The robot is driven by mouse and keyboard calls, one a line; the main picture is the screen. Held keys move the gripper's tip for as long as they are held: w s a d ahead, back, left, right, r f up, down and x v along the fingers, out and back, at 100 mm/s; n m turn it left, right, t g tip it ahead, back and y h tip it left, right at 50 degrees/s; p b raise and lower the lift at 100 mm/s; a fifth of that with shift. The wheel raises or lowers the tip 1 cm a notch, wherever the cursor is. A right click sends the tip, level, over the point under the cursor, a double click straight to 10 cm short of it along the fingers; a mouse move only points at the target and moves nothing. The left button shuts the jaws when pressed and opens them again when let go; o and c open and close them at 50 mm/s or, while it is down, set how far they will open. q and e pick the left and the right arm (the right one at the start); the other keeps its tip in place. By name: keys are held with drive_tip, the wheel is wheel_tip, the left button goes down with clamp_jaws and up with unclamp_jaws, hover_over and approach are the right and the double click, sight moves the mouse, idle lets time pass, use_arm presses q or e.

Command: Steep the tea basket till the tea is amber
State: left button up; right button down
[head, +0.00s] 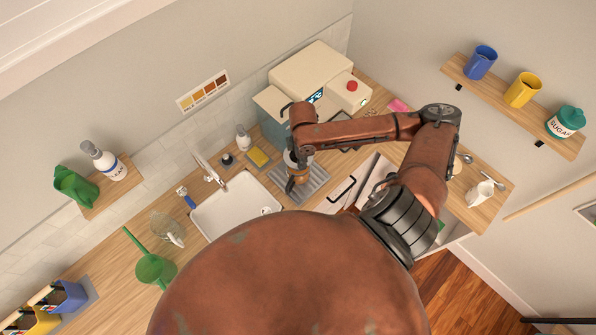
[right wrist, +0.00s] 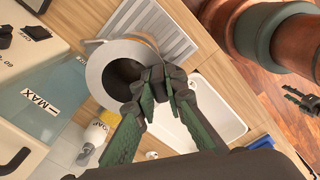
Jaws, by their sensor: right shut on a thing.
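My right gripper (head: 291,186) is at the drainer by the sink, beside a round vessel (head: 299,158) with a tan band. In the right wrist view my right gripper (right wrist: 153,84) has its green fingers closed together at the edge of the grey-rimmed vessel (right wrist: 94,73). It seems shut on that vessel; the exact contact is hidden. The vessel's inside is dark, and I cannot make out a tea basket or tea colour. A wall card (head: 204,91) shows shades from yellow to brown. What looks like my left gripper (right wrist: 299,101) is small at the right edge.
The sink (head: 232,208) is left of the ribbed drainer (head: 315,181). A cream machine (head: 308,75) with a clear blue tank stands behind. A yellow sponge (head: 258,157) and soap bottle (head: 243,138) stand behind the sink.

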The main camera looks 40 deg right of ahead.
drive_tip(key=s+a, duration=0.8)
drive_tip(key=s, duration=0.1)
drive_tip(key=shift+s, duration=0.2)
idle(0.9)
drive_tip(key=shift+w, duration=0.1)
